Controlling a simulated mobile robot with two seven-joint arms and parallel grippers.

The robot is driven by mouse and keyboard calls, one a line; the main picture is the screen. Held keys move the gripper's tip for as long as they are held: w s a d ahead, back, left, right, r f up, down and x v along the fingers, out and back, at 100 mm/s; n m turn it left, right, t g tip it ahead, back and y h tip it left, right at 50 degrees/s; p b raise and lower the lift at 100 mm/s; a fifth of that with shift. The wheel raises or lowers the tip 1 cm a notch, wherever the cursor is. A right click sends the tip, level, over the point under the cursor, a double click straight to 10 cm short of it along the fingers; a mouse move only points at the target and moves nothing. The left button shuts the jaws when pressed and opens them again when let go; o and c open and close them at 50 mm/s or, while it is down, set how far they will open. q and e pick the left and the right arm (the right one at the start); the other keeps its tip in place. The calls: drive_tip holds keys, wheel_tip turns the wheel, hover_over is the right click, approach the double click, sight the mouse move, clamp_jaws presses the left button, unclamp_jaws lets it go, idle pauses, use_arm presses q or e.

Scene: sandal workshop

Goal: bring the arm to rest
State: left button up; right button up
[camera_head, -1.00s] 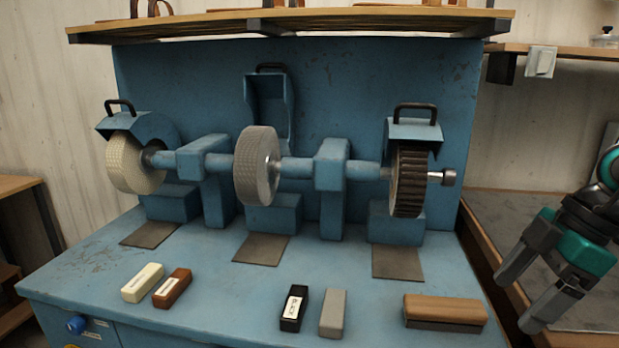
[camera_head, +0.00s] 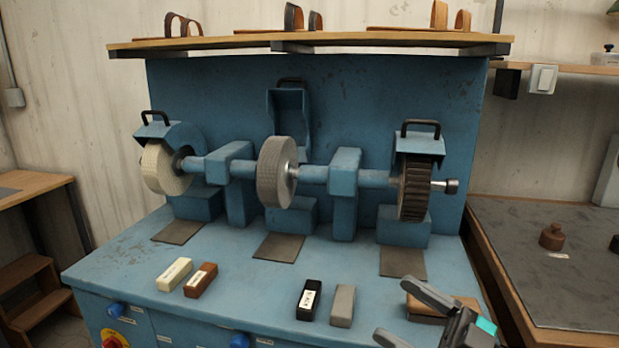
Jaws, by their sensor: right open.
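My right gripper (camera_head: 408,318) is at the lower right, over the front right of the blue bench. Its two dark fingers are apart, with nothing seen between them. It partly hides a brown wooden block (camera_head: 467,302) lying on the bench; whether they touch I cannot tell. My left gripper is not in view.
The blue grinding machine bench (camera_head: 225,263) carries a white wheel (camera_head: 160,170), a grey wheel (camera_head: 272,172) and a dark ridged wheel (camera_head: 412,190). Several small bars, including a black one (camera_head: 309,300), lie along its front. A wooden shelf (camera_head: 310,40) with sandal parts overhangs it.

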drive_tip(key=d+f+m+t+h+p, duration=0.1)
drive_tip(key=d+f+m+t+h, duration=0.2)
drive_tip(key=f+m+t+h, duration=0.5)
drive_tip(key=s+f+m+g+h+p, duration=0.1)
drive_tip(key=s+f+g+h, duration=0.3)
drive_tip(key=f, duration=0.5)
drive_tip(key=s+d+f+m+g+h, duration=0.1)
drive_tip(key=s+f+m+g+h, duration=0.2)
drive_tip(key=s+f, duration=0.5)
drive_tip(key=shift+d+f+m+g+h+p, duration=0.15)
drive_tip(key=shift+f+m+g+h+p, duration=0.25)
drive_tip(key=shift+f+g+h, duration=0.45)
